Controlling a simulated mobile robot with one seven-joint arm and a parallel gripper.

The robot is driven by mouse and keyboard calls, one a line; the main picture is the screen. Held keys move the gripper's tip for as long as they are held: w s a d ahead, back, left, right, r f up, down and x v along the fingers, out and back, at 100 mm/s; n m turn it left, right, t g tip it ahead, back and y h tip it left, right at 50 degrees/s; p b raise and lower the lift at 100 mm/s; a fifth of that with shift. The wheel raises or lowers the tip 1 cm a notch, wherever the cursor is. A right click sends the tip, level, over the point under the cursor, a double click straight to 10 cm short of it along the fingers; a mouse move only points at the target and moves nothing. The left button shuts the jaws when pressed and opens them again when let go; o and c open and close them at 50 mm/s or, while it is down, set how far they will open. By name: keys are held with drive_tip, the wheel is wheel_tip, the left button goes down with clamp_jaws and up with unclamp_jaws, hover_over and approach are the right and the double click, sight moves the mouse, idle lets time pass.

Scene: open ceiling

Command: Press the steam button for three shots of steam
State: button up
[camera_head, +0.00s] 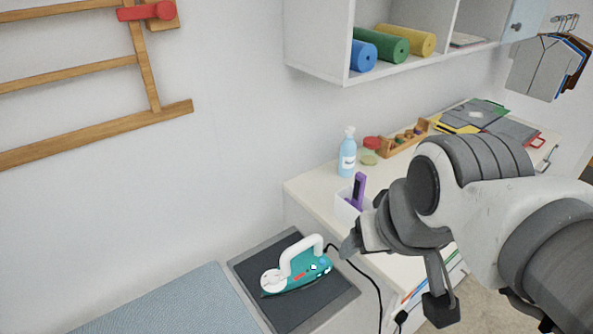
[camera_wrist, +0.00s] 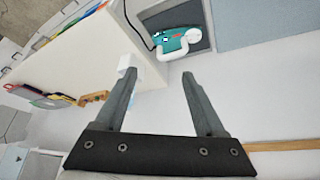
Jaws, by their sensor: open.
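A teal and white steam iron (camera_head: 316,268) stands on a dark pad (camera_head: 262,265) on the ironing surface in the head view. Its white handle arches over the body. A small red part shows on its side; I cannot tell for sure which part is the steam button. In the wrist view the iron (camera_wrist: 176,43) is at the top, beyond the fingertips. My gripper (camera_wrist: 160,73) is open and empty, its two fingers apart. In the head view my gripper (camera_head: 352,243) is just right of the iron, apart from it, partly hidden by my arm.
A black cord (camera_head: 364,272) runs right from the iron. A shelf (camera_head: 318,45) hangs above. The blue-grey board (camera_head: 170,305) is clear.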

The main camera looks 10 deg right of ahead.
drive_tip(key=shift+s, duration=0.1)
drive_tip(key=shift+c, duration=0.2)
clamp_jaws()
idle(1.3)
